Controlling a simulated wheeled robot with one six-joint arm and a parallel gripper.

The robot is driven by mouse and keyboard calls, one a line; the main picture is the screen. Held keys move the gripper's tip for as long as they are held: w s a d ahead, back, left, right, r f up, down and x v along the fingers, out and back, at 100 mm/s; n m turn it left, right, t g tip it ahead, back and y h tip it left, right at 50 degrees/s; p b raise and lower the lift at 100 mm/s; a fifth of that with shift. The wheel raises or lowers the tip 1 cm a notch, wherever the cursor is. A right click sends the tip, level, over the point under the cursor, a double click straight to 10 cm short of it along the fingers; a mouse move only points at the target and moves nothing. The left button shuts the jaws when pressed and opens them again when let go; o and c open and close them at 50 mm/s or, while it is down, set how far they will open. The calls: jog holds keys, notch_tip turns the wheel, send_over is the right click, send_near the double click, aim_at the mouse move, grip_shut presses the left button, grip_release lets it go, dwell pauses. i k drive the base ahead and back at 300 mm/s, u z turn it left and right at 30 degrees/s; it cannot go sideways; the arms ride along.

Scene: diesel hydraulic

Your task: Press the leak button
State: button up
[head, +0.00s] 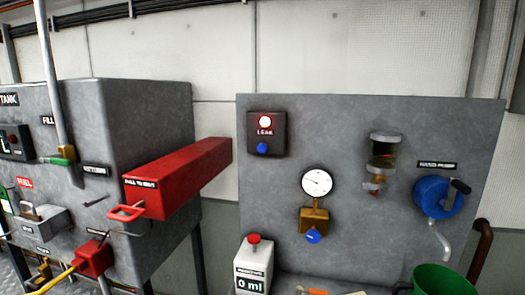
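The leak box (281,139) is a small dark box on the upper left of the grey upright panel (345,135). Under the label is a round blue button (262,148). Nothing covers the box or the button. My gripper does not show in this view.
A red beam (180,170) with a red handle juts from the grey tank (130,110) at left. Right of the leak box are a dial gauge (317,183), a glass filter (383,152) and a blue hand pump (435,196). A white container (252,262) and green bucket (445,280) stand below.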

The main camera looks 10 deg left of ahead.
aim_at(261, 148)
jog(key=u, duration=0.55)
jog(key=k, duration=0.65)
jog(key=u, duration=1)
jog(key=i, duration=0.95)
jog(key=z, duration=0.15)
